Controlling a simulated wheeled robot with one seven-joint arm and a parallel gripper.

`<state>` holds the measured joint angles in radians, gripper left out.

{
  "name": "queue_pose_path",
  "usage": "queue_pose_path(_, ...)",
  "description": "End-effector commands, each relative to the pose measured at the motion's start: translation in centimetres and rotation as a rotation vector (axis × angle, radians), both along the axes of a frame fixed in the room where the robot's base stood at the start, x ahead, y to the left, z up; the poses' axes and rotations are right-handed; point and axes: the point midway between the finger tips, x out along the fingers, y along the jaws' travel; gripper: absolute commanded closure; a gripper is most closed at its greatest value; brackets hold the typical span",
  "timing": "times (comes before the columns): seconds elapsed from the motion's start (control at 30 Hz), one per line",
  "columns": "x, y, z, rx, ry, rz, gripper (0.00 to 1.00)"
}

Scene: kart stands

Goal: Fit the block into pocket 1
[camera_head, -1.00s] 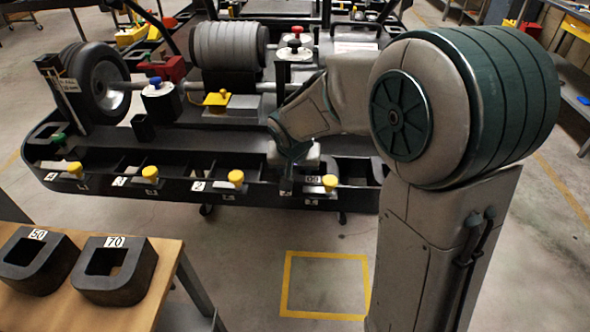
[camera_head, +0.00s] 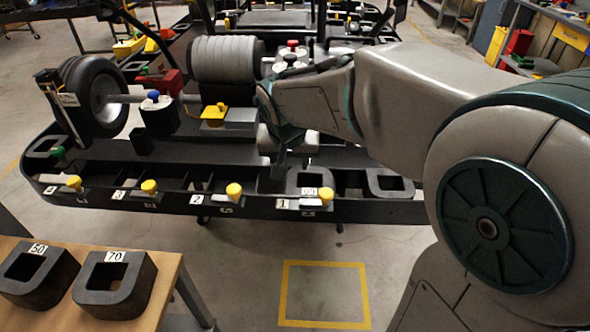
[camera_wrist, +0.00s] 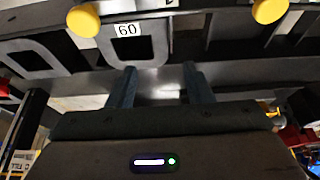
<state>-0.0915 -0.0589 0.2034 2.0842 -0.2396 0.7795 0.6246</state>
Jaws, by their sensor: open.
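The dark block marked 60 (camera_head: 297,178) has a D-shaped outline with a square hole. It sits in the front rail at the label 1 (camera_head: 283,204), which marks pocket 1. It also shows in the wrist view (camera_wrist: 151,49), level with the rail; how deep it sits I cannot tell. My gripper (camera_head: 279,172) is just left of and behind the block in the head view. In the wrist view my gripper (camera_wrist: 159,70) has its two fingers spread apart with nothing between them. The fingertips are close to the block's edge but look clear of it.
A similar D-shaped block (camera_head: 408,186) sits at the rail's right end. Yellow knobs (camera_head: 234,190) line the rail. Blocks marked 50 (camera_head: 62,283) and 70 (camera_head: 138,287) lie on the wooden table at lower left. A yellow floor square (camera_head: 325,266) is empty.

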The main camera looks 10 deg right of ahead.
Motion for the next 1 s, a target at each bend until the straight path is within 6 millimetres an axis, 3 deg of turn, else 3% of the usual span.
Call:
queue_pose_path(0.17, -3.6, -2.7, -0.1, -0.021, 0.044, 0.025, 0.54)
queue_pose_path(0.3, -9.1, -5.9, -1.2, -0.023, 0.116, 0.078, 0.54)
queue_pose_path(0.5, -15.5, -8.1, -3.2, 0.015, 0.188, 0.161, 0.54)
queue_pose_path(0.67, -17.4, -8.4, -3.9, 0.034, 0.207, 0.194, 0.54)
queue_pose_path(1.0, -17.4, -8.4, -3.6, 0.034, 0.207, 0.197, 0.54)
